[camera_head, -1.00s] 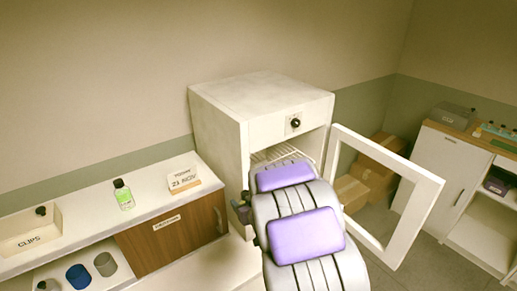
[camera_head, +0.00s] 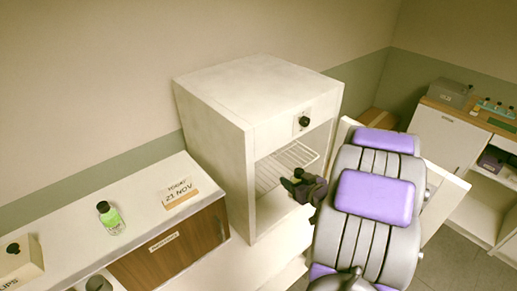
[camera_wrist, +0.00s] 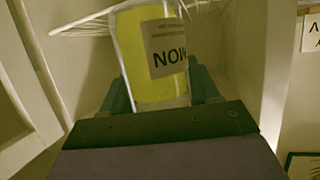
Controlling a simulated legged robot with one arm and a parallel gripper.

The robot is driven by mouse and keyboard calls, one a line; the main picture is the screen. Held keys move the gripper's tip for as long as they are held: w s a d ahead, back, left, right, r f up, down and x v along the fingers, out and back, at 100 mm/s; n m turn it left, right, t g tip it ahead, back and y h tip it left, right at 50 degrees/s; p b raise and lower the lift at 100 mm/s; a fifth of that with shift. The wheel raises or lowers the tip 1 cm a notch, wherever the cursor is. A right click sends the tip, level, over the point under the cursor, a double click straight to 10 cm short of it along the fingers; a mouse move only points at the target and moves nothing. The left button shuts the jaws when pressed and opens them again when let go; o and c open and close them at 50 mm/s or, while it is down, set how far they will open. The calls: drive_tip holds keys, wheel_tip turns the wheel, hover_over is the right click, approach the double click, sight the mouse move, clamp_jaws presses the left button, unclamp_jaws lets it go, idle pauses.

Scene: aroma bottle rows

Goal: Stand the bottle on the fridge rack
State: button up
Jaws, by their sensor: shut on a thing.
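My gripper (camera_head: 306,186) is at the front of the open fridge (camera_head: 215,140), just before its opening. In the wrist view it is shut on a yellow bottle (camera_wrist: 135,65) with a pale printed label; one finger shows on each side of the bottle. In the head view the held bottle is mostly hidden, with only a dark cap-like shape showing above the gripper. The white wire fridge rack (camera_head: 270,176) is inside the fridge, behind the gripper. Part of the rack (camera_wrist: 85,22) shows at the top of the wrist view, beyond the bottle.
The open fridge door (camera_head: 452,190) is on the right, largely hidden behind my arm. A white cabinet (camera_head: 438,138) is far right.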

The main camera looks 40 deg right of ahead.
drive_tip(key=w, duration=0.3)
drive_tip(key=w+d, duration=0.1)
drive_tip(key=w, duration=0.2)
drive_tip(key=w+d, duration=0.1)
drive_tip(key=w, duration=0.2)
drive_tip(key=shift+w+f, duration=0.15)
drive_tip(key=x, duration=0.9)
drive_tip(key=shift+f+b, duration=0.15)
drive_tip(key=shift+b, duration=0.2)
drive_tip(key=shift+a, duration=0.45)
drive_tip(key=o, duration=1.1)
drive_tip(key=shift+d, duration=0.1)
drive_tip(key=shift+o, duration=0.5)
drive_tip(key=shift+d, duration=0.2)
